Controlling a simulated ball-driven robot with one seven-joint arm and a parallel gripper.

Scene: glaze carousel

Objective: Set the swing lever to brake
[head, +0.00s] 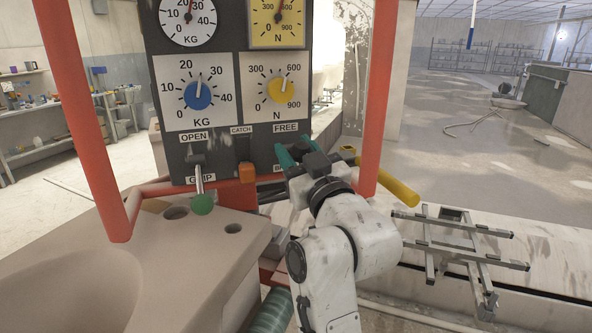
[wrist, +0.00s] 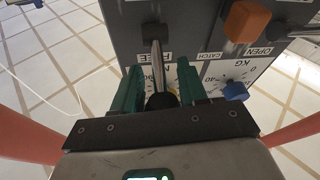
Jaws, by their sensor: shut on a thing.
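The swing lever (wrist: 157,65) is a metal rod with a dark knob (wrist: 162,101), coming out of the dark panel (wrist: 188,20) by the FREE label in the wrist view. My gripper (wrist: 160,75) has its teal fingers shut on the lever, one on each side. In the wrist view the rod crosses the FREE label. In the head view my gripper (head: 299,152) is just below the FREE label and hides the lever. It also covers most of the lower label, of which only a "B" shows.
A second lever with a green knob (head: 203,204) hangs left, between OPEN and a lower label. An orange catch (head: 246,172) sits between the levers. Red posts (head: 379,90) flank the panel. A yellow handle (head: 390,182) sticks out at right.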

